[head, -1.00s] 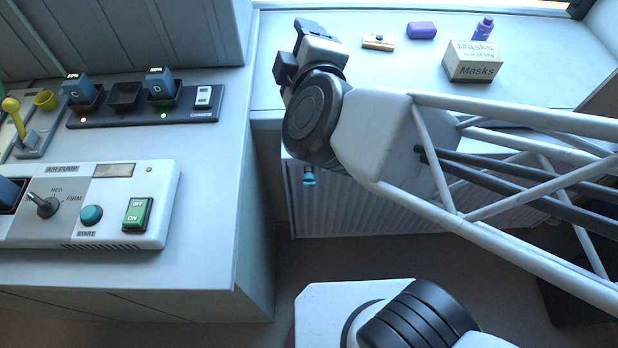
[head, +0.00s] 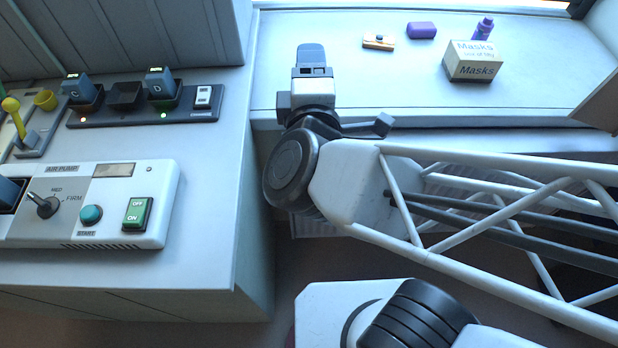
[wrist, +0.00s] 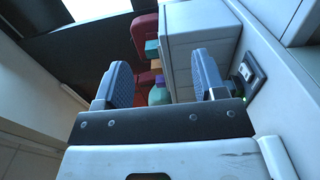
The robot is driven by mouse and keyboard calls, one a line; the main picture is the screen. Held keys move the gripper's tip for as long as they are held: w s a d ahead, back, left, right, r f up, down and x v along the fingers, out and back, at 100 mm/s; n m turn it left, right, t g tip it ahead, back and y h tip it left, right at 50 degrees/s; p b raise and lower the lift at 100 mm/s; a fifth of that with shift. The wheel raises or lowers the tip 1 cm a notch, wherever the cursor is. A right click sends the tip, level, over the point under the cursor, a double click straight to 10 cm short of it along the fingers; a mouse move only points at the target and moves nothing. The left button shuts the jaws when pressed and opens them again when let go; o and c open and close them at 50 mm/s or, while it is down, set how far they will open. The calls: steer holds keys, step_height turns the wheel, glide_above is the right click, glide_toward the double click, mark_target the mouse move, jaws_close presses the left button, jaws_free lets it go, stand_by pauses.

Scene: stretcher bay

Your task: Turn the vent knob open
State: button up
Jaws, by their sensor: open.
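My gripper (head: 311,58) is above the shelf edge in the head view, pointing toward the back wall. In the wrist view its two grey fingers (wrist: 163,78) stand wide apart with nothing held between them. No vent knob can be made out for certain. A dark grey bar with a blocky end (head: 383,125) shows beside my wrist at the shelf edge; I cannot tell if it is part of my arm. The spot on the ribbed front panel (head: 305,226) where a small teal knob showed earlier is now hidden behind my arm.
The shelf (head: 350,95) holds a masks box (head: 472,68), a purple bottle (head: 484,28), a purple block (head: 421,30) and a small tan item (head: 379,41). The left counter (head: 205,200) carries an air pump panel (head: 110,222) and a charger strip (head: 190,117).

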step_height(320, 180, down, 43)
steer(key=shift+r, duration=0.15)
stand_by(1.3)
steer(key=shift+w, duration=0.15)
steer(key=shift+w, duration=3.75)
steer(key=shift+c, duration=0.3)
steer(key=c, duration=0.8)
steer(key=shift+c, duration=0.2)
